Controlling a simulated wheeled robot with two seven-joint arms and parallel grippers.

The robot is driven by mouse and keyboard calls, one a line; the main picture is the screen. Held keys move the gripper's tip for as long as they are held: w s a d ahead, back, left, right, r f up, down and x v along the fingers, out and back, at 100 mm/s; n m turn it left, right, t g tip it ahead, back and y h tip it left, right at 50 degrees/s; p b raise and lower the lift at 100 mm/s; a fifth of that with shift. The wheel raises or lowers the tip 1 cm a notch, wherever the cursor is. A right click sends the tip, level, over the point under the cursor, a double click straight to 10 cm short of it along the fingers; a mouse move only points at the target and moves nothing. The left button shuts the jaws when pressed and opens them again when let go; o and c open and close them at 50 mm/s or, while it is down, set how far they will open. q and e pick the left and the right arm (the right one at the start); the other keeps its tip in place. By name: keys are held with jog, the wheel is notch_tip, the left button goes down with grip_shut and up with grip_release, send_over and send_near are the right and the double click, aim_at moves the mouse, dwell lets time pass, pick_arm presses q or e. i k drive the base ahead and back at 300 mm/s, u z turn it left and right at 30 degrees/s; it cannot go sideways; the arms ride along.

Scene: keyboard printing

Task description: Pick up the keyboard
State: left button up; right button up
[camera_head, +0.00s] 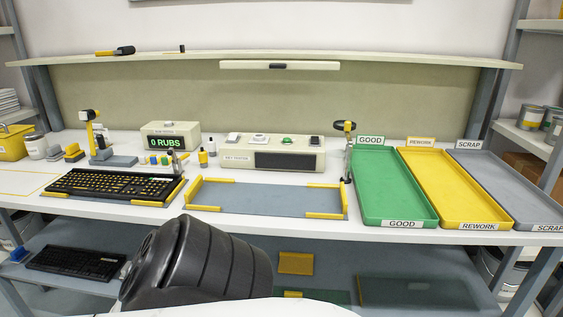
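A black keyboard with yellow legends (115,186) lies flat on the left part of the white workbench, with yellow corner pieces at its edges. A second black keyboard (75,262) lies on the lower shelf at the left. Neither gripper is in view. A dark rounded part of my own body fills the bottom centre, in front of the lower shelf and the bench's front edge.
A grey mat with yellow corner guides (265,199) lies empty at bench centre. Green (393,188), yellow (455,190) and grey (510,188) empty trays stand at the right. Behind the keyboard are a yellow-topped stand (92,128) and a counter reading 0 RUBS (170,136).

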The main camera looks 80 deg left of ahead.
aim_at(93, 183)
jog(key=u, duration=3.65)
